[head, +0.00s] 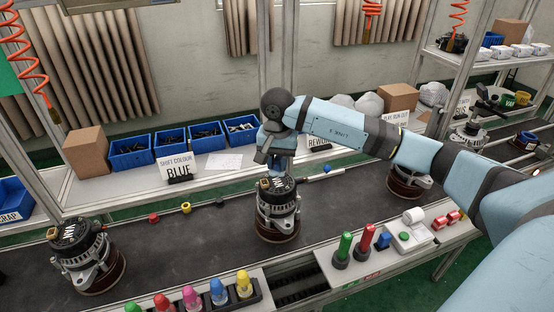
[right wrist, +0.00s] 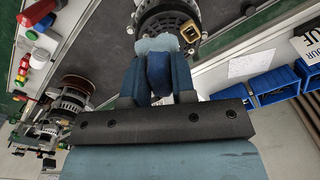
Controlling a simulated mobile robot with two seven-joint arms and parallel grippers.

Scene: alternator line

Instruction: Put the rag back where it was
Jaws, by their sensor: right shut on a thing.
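My right gripper (head: 274,168) points down over the middle alternator (head: 278,212) on the dark conveyor. In the right wrist view its two fingers (right wrist: 157,82) are shut on the blue rag (right wrist: 158,43). The rag is bunched between the fingers, and its paler lower edge spreads out at the alternator's top. I cannot tell for sure whether it touches the alternator (right wrist: 170,18). In the head view the fingers and arm mostly hide the rag. My left gripper is not in view.
Another alternator (head: 85,255) stands at the left of the belt (head: 185,235). Several coloured bottles (head: 218,292) stand in a front rack, and green and red markers (head: 343,250) stand to its right.

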